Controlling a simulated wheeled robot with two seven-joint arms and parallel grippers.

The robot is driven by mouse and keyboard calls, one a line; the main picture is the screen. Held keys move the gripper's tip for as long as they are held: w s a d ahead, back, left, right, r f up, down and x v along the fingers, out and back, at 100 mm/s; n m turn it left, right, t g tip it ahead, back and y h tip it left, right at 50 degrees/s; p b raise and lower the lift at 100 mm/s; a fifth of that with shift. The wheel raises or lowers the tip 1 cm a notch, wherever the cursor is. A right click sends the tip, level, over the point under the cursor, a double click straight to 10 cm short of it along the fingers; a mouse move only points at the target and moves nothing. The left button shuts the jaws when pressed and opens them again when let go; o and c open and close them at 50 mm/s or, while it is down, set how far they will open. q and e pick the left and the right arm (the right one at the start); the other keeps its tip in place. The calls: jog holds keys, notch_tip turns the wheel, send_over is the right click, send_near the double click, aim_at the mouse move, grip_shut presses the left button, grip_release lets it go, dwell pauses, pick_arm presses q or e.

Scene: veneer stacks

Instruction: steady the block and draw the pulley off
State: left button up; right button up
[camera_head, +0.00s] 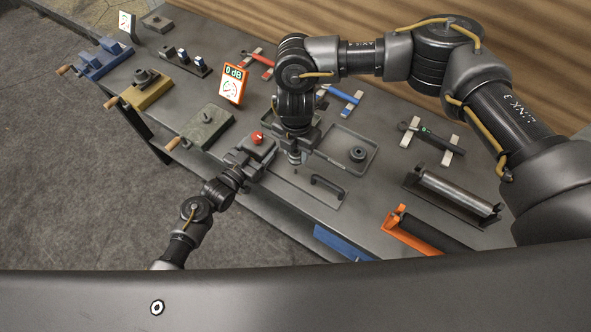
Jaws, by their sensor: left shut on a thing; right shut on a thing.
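A grey block (262,151) stands near the bench's front edge. My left gripper (243,172) is at its front side and shut on it. My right gripper (294,147) points down just right of the block and is shut on a small, dark, round piece (295,158), which looks like the pulley. The gripper and arm hide most of it. I cannot tell whether this piece still touches a shaft on the block. A red knob (257,138) shows behind the block.
A shallow grey tray (372,165) with a dark round part (357,154) lies to the right. A plate with a black handle (327,186), an orange bracket (412,232) and a roller (458,191) lie nearby. A 0 dB sign (232,83) and several vises stand left.

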pick_arm(q)
jog(key=o, duration=1)
jog(key=p+v, duration=0.1)
jog(key=v, duration=1.8)
jog(key=shift+p, duration=0.35)
pick_arm(e)
jog(key=shift+r, duration=0.85)
pick_arm(q)
jog(key=shift+w, duration=0.1)
